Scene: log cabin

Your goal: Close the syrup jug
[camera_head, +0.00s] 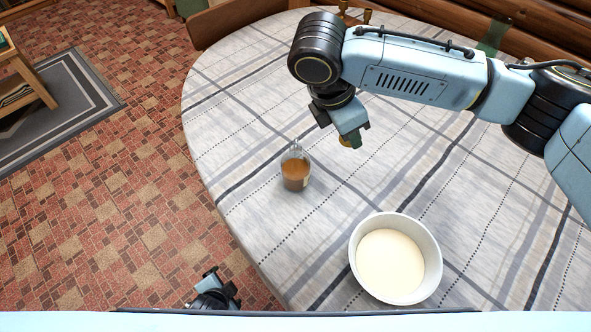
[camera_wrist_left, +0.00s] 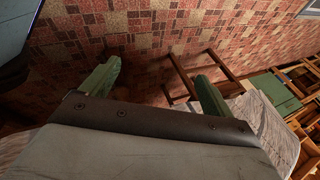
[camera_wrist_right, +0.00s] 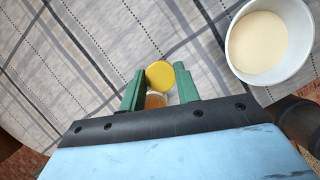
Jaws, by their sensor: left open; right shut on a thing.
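The syrup jug (camera_head: 295,174) is a small clear glass vessel with brown syrup in it. It stands upright on the table, and no lid shows on its top. My right gripper (camera_head: 352,138) is shut on a round yellow lid (camera_wrist_right: 160,75), above the table and up and to the right of the jug in the head view. In the right wrist view the jug (camera_wrist_right: 155,101) shows partly, beyond the lid and between the green fingers. My left gripper (camera_head: 222,286) is open and empty, low beside the table's near left edge.
A white bowl (camera_head: 437,262) of cream-coloured content stands on the table (camera_head: 240,130) to the right of and nearer than the jug. Small brass-coloured items (camera_head: 366,16) stand at the far edge. A wooden chair (camera_head: 225,22) is behind the table. The cloth around the jug is clear.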

